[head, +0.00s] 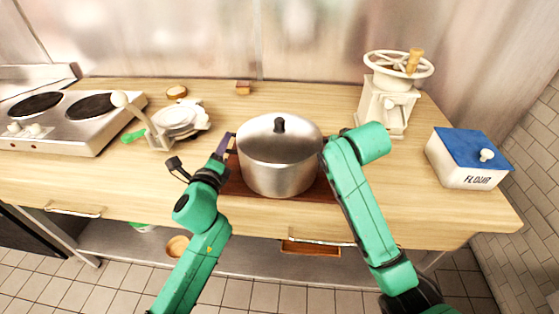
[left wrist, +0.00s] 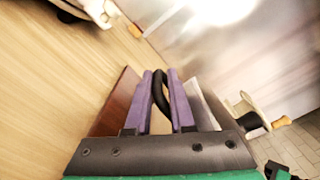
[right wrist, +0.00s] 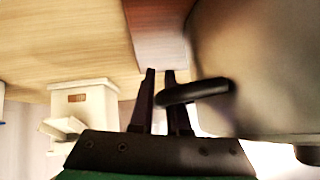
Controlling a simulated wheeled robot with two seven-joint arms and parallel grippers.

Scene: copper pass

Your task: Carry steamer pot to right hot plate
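The steamer pot (head: 280,165), silver with a black lid knob, is upright at the middle of the counter, over a dark red board (head: 234,188). I see no clear gap beneath it. My left gripper (head: 228,146) is at its left handle; in the left wrist view the purple fingers (left wrist: 160,92) close on the black handle loop. My right gripper (right wrist: 162,95) is at the other handle (right wrist: 205,91), its fingers close around the bar; my arm hides this in the head view. The right hot plate (head: 92,106) is bare, on the stove at far left.
The left hot plate (head: 36,105) is bare too. Between stove and pot stands a pale device with a ball-topped lever (head: 178,120) and a green-handled tool (head: 133,136). A grinder (head: 388,103) and a flour box (head: 468,165) stand on the right.

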